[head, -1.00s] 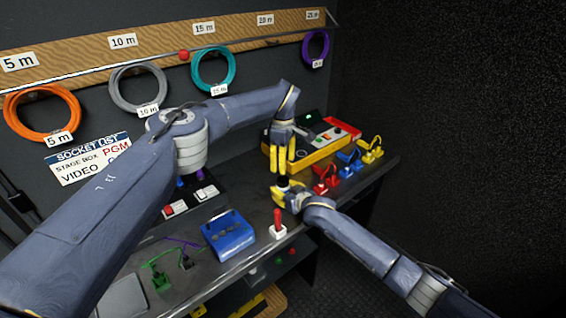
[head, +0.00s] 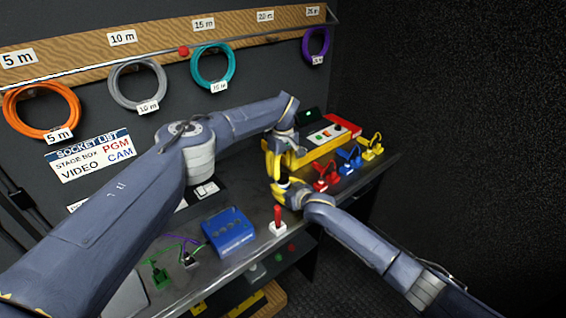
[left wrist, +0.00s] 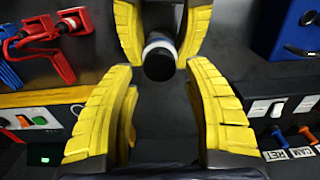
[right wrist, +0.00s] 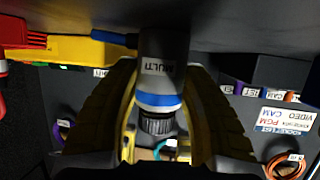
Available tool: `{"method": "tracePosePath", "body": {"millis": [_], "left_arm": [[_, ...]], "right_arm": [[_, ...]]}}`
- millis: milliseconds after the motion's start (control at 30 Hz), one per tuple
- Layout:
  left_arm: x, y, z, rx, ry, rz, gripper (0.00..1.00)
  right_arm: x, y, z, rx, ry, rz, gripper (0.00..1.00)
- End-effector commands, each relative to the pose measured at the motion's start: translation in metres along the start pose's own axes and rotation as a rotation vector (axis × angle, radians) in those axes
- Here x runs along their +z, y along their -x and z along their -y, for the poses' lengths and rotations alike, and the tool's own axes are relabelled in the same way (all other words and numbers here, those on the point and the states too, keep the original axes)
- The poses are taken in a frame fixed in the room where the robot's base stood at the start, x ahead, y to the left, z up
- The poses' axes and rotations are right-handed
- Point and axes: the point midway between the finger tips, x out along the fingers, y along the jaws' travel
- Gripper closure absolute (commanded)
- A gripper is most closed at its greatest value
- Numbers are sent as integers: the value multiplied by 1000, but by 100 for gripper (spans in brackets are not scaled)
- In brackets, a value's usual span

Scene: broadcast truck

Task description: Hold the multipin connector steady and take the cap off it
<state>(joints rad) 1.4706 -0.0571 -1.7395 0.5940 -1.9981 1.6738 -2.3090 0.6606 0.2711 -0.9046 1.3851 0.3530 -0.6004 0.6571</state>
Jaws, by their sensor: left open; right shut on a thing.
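The multipin connector (right wrist: 157,70) is a grey barrel marked MULTI with a blue ring and a black ribbed section, seen in the right wrist view. My right gripper (head: 282,189) is shut on it and holds it above the bench's front part. In the left wrist view its dark round end (left wrist: 158,66), which looks like the cap, faces my left camera between the right gripper's yellow fingers. My left gripper (head: 274,164) is open just above it, its fingers spread on either side of the dark end, apparently not touching it. The head view mostly hides the connector behind the fingers.
A yellow box (head: 313,150) stands just behind the grippers. Red (head: 326,175), blue (head: 350,157) and yellow (head: 372,147) plugs line the bench to the right. A red lever (head: 277,216) and a blue box (head: 229,232) stand at the front left.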

Motion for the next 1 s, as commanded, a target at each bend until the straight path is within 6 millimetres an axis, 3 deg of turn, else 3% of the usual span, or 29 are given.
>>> {"method": "tracePosePath", "body": {"millis": [300,767,1000], "left_arm": [[1,-30,0,0,0,1,49],[0,-36,0,0,0,0,47],[0,-35,0,0,0,0,75]], "right_arm": [[3,0,0,0,0,5,100],[3,0,0,0,0,5,100],[3,0,0,0,0,5,100]]}}
